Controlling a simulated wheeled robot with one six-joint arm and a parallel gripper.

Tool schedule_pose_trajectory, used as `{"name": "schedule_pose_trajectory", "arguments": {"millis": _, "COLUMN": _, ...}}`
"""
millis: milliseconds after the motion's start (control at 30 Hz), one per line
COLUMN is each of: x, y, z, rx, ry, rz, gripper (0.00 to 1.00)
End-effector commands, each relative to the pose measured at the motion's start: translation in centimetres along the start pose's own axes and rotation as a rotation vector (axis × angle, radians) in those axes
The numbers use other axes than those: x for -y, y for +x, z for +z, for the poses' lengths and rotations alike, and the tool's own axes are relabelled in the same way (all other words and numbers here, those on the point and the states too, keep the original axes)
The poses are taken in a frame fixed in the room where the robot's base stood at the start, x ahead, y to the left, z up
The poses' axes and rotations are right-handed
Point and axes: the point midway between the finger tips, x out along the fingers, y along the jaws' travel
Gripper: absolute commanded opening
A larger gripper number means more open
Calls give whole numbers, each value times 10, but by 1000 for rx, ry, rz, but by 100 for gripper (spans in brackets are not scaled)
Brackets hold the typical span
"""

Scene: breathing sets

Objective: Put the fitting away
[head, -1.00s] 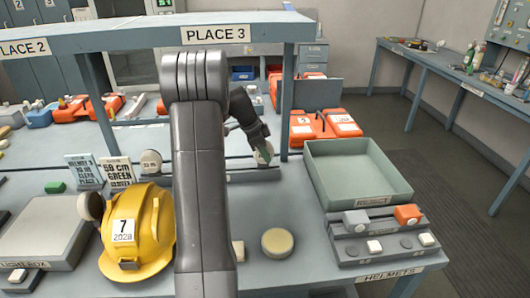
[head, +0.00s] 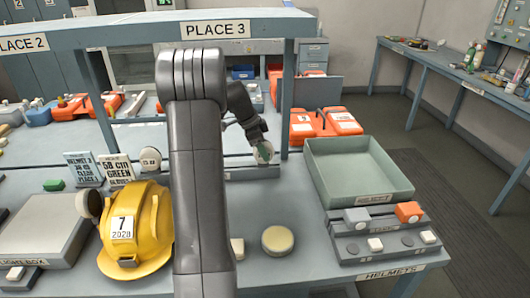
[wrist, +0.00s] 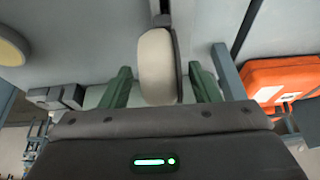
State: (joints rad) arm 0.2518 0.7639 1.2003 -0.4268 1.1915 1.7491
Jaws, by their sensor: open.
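A cream round piece with a dark backing (wrist: 157,67) stands on edge between the two green fingers of my gripper (wrist: 162,87) in the wrist view. The fingers are open, with a gap on each side of it. In the head view my gripper (head: 258,150) is low at the dark rail behind the bench, and the cream round piece shows at its tip (head: 263,152). The pictures do not name the fitting. A similar disc (head: 150,160) stands on the rail to the left, and another (head: 88,204) is beside the yellow helmet (head: 137,232).
A grey-green tray (head: 405,187) stands at the right, behind a switch panel (head: 385,238). A round cream disc (head: 278,239) lies on the bench. Sign cards (head: 115,170) stand behind the helmet. A blue shelf frame labelled PLACE 3 (head: 270,28) crosses above my arm.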

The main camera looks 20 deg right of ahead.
Motion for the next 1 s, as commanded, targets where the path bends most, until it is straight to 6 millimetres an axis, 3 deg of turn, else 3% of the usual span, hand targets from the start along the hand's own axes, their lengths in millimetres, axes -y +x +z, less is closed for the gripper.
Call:
{"name": "schedule_pose_trajectory", "arguments": {"millis": 300, "x": 1, "y": -73, "z": 1, "rx": 0, "ry": -1, "rz": -5, "gripper": 56}}
{"name": "schedule_pose_trajectory", "arguments": {"millis": 500, "x": 0, "y": -106, "z": 1, "rx": 0, "ry": -1, "rz": -3, "gripper": 56}}
{"name": "schedule_pose_trajectory", "arguments": {"millis": 700, "x": 0, "y": -119, "z": 1, "rx": 0, "ry": -1, "rz": 0, "gripper": 56}}
{"name": "schedule_pose_trajectory", "arguments": {"millis": 1000, "x": 0, "y": -120, "z": 0, "rx": 0, "ry": -1, "rz": 0, "gripper": 56}}
